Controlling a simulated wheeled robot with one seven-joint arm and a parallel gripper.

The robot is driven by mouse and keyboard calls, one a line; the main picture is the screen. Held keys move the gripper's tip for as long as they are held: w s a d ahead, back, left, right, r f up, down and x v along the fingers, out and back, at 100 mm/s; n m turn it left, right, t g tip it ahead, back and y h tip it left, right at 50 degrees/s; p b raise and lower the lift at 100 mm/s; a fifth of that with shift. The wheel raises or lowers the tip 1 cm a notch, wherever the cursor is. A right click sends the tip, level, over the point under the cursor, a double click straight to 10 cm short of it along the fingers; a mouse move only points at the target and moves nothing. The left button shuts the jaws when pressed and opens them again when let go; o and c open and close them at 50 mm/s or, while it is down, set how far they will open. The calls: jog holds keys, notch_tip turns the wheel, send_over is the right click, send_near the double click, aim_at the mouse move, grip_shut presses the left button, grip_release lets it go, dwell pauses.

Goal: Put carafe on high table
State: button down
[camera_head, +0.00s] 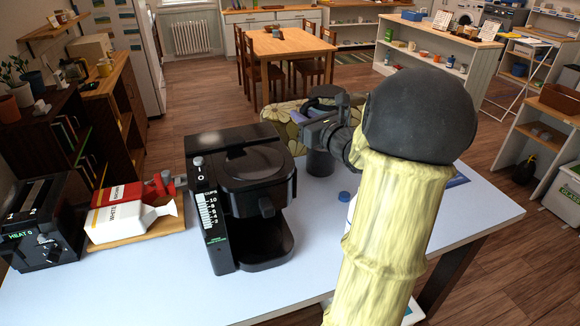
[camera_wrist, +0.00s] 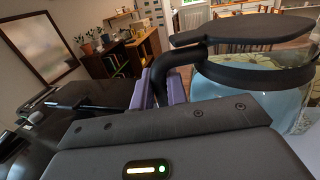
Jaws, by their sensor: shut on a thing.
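The carafe has a clear glass body (camera_wrist: 240,88), a black lid and a black handle, and fills the right of the wrist view. In the head view its dark lid (camera_head: 326,91) shows beside my gripper (camera_head: 335,125); my wrist partly hides the rest. My gripper's purple pads close on the handle in the wrist view. The carafe is to the right of the black coffee maker (camera_head: 207,218), over the pale table's (camera_head: 150,290) far edge. I cannot tell whether it touches the table, or which table is the high table.
A red and white carton pair (camera_head: 130,212) lies on a wooden board left of the coffee maker, by a black toaster (camera_head: 40,222). A blue cap (camera_head: 344,196) is near my arm. A wooden dining table (camera_head: 288,43) with chairs stands beyond.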

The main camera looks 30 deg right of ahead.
notch_tip(320, 180, down, 24)
jog(key=p, duration=0.2)
dwell(0.7)
jog(key=shift+f+p, duration=0.4)
jog(key=shift+f, duration=1.5)
